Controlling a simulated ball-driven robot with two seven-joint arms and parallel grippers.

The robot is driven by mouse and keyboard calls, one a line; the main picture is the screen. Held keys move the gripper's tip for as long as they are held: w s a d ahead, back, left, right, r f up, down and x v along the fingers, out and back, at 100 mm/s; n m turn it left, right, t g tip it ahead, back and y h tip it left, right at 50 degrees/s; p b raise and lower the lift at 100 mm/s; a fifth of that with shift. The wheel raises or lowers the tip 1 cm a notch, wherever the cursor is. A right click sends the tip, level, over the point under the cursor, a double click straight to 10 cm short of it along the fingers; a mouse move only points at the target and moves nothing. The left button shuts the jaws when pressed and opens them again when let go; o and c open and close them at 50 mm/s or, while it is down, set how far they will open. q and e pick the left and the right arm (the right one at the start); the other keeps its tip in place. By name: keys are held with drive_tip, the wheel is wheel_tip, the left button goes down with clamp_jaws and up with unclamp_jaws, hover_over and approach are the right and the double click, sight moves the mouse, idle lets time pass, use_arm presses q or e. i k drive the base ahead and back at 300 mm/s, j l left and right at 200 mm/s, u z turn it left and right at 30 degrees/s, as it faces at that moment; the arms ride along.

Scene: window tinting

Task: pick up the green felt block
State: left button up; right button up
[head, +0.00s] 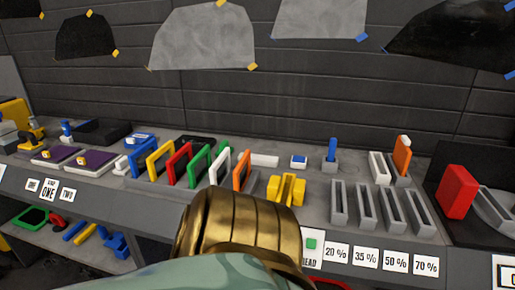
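I cannot make out a green felt block for certain. A small green square (311,244) shows on a white card at the front edge of the bench, partly beside my gold arm link; I cannot tell if it is a block or a printed mark. A green upright frame (200,165) stands in a row of coloured frames on the bench. Neither of my grippers is in view. My gold and pale green arm part fills the bottom middle and hides the bench front behind it.
The bench (318,212) holds a yellow holder (287,189), several grey slotted racks (365,205), a red block (457,191) and purple pads (93,162). A lower shelf at left has a green tray (14,221) and blue tools (114,243). Tint sheets hang on the dark wall.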

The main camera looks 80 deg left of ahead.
sight(225, 143)
drive_tip(key=u, duration=3)
